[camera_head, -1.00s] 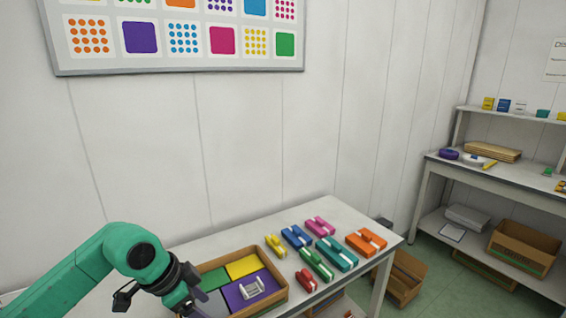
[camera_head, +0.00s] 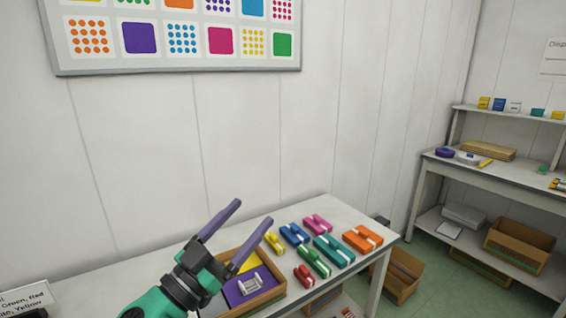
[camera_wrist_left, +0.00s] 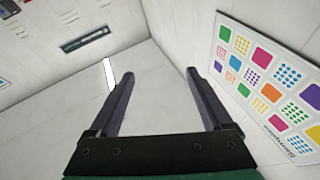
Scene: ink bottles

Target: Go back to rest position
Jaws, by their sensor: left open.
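My left gripper (camera_head: 238,228) is raised in front of the table's left part, its two purple fingers spread apart and pointing up and to the right. Nothing is between the fingers. It also shows open and empty in the left wrist view (camera_wrist_left: 160,85), facing the white walls and ceiling. The gripper and wrist cover part of a wooden tray (camera_head: 262,304) with yellow and purple sections. A small white rack (camera_head: 250,285) sits on the purple section. My right gripper is not seen.
Several coloured blocks, among them an orange one (camera_head: 362,238) and a teal one (camera_head: 333,251), lie on the white table (camera_head: 347,218) right of the tray. A cardboard box (camera_head: 396,275) stands on the floor. A shelf unit (camera_head: 505,178) stands at the right. A wall chart (camera_head: 180,68) hangs above.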

